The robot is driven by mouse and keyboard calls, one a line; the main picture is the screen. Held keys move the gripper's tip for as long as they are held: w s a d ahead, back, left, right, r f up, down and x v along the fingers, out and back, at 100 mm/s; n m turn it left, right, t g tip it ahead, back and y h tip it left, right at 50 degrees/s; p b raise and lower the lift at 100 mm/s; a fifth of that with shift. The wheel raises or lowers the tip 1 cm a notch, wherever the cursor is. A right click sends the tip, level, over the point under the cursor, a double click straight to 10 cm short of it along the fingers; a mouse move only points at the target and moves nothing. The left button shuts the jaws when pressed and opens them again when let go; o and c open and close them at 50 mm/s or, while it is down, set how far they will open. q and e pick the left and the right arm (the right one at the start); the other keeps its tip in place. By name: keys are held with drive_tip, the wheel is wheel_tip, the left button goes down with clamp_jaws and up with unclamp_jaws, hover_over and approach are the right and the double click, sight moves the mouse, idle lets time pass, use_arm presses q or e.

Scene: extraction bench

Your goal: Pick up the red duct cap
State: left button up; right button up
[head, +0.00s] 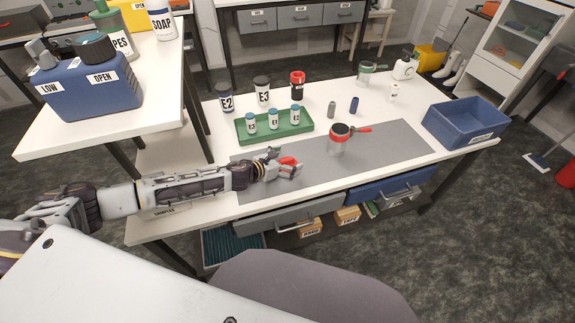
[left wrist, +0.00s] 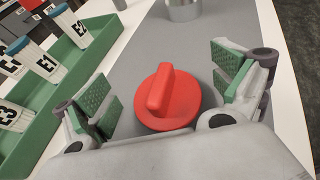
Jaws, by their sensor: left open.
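The red duct cap (left wrist: 168,97) is a round red disc with a raised bar grip across its top. In the left wrist view it lies on the grey mat (left wrist: 135,55), between the open fingers of my left gripper (left wrist: 172,95). The green finger pads stand apart on both sides of it, with visible gaps. In the head view my left gripper (head: 283,165) is low over the mat's left part, and the red cap (head: 288,161) shows partly behind the fingers. My right gripper is not in view.
A green tray (head: 275,139) with several labelled vials stands just behind the gripper. A blue bin (head: 466,122) is at the bench's right end. The mat's right part is clear.

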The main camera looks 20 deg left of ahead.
use_arm(q)
drive_tip(key=shift+w, duration=0.1)
idle(0.4)
drive_tip(key=c, duration=1.1)
